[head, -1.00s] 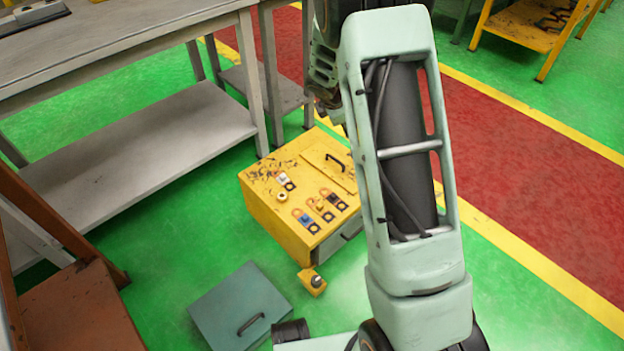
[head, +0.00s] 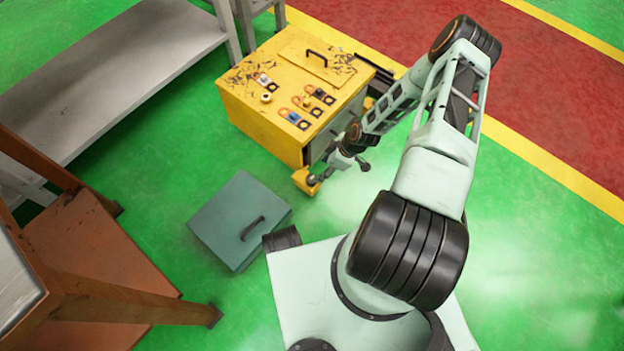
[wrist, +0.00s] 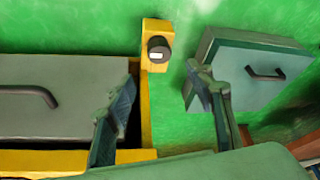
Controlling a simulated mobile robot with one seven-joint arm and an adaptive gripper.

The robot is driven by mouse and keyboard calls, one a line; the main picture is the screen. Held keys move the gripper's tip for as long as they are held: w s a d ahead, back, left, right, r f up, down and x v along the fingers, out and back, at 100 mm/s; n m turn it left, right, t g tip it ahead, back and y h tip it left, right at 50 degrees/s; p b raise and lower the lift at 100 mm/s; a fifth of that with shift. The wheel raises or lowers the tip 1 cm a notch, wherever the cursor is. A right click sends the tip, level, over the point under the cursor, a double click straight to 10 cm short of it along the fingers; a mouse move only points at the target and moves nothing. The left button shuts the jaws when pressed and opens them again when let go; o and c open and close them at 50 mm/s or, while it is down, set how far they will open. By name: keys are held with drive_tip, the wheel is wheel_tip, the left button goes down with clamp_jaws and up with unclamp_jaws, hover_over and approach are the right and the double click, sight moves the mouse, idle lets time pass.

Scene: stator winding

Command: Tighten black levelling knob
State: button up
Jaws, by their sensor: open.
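The black levelling knob (wrist: 158,48) has a pale top mark and sits on a yellow foot bracket (wrist: 157,27) at the cabinet's lower corner. The bracket also shows in the head view (head: 302,181), where my gripper partly covers the knob's place. My gripper (wrist: 164,92) is open and empty, with its fingers wide apart. In the wrist view the knob lies beyond the fingertips, within the gap between them and nearer the left finger. In the head view my gripper (head: 340,172) is close beside the bracket, low in front of the cabinet. I cannot tell the exact height between them.
The yellow cabinet (head: 262,121) carries small parts on top; its grey drawer front (wrist: 60,95) is beside my left finger. A grey-green box (head: 215,225) with a handle lies on the floor, behind my right finger in the wrist view.

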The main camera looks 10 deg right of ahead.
sight(311, 178)
drive_tip(key=b+x, duration=0.3)
drive_tip(key=x, duration=0.7)
drive_tip(key=shift+f+b, duration=0.2)
drive_tip(key=shift+b, duration=0.15)
drive_tip(key=shift+c, duration=0.2)
drive_tip(key=c, duration=1.1)
